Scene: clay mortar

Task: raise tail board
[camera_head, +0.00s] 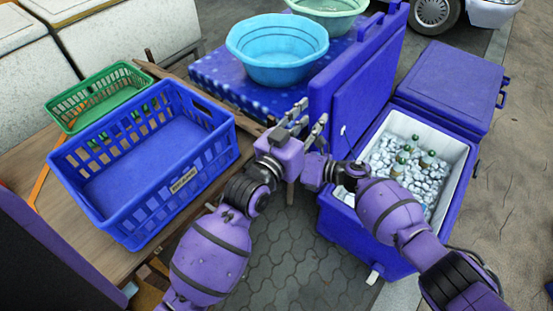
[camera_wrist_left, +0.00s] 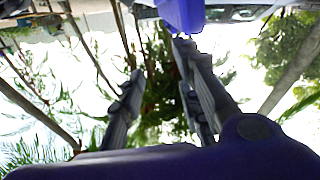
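No part is clearly recognisable as a tail board. The upright blue lid panel (camera_head: 368,75) stands just right of and beyond my left gripper (camera_head: 303,113). That gripper's grey fingers point up and away in the head view. In the left wrist view its fingers (camera_wrist_left: 160,80) are spread, with empty space between them. A blue piece (camera_wrist_left: 182,14) shows at the top of that view by the right fingertip; I cannot tell whether they touch. My right arm reaches in from the lower right, its wrist (camera_head: 336,172) close beside the left gripper. The right fingers cannot be made out.
An open blue cooler (camera_head: 458,185) with ice and green-topped bottles stands right. A blue crate (camera_head: 185,190) and green basket (camera_head: 65,112) sit on a wooden table (camera_head: 22,160) at left. A light-blue basin (camera_head: 277,75) is on a blue-covered table (camera_head: 218,85). Paving (camera_head: 290,255) lies below.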

